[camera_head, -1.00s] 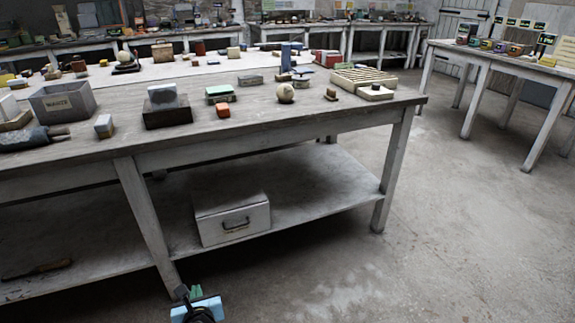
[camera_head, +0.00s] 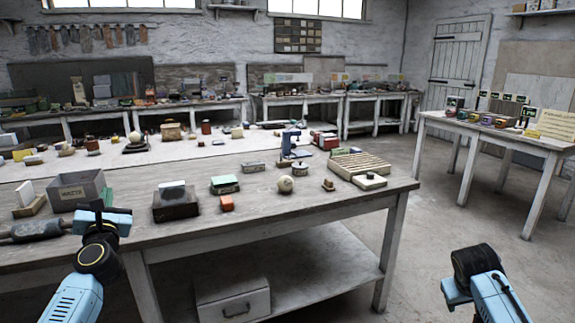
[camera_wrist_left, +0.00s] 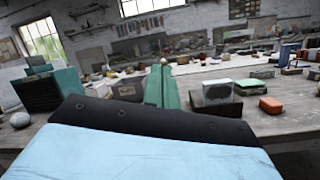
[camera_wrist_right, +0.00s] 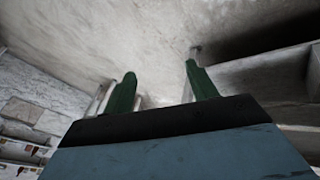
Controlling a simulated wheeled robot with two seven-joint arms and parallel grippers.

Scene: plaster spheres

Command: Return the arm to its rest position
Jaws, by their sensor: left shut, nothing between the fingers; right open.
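My left gripper (camera_head: 106,200) is above the near left edge of the long table, beside the grey labelled box. In the left wrist view its green fingers (camera_wrist_left: 162,88) are together with nothing between them. My right arm (camera_head: 480,280) shows at the lower right of the head view, over the floor right of the table, its fingers hidden there. In the right wrist view the green fingers of my right gripper (camera_wrist_right: 158,88) stand apart and empty. A pale sphere (camera_head: 285,184) rests on the table, apart from both grippers.
The long table (camera_head: 240,217) carries a grey box (camera_head: 60,201), a dark block (camera_head: 176,208), an orange block (camera_head: 227,203) and a slatted rack (camera_head: 358,164). A side table (camera_head: 478,128) stands at the right. The floor (camera_head: 420,205) between the tables is clear.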

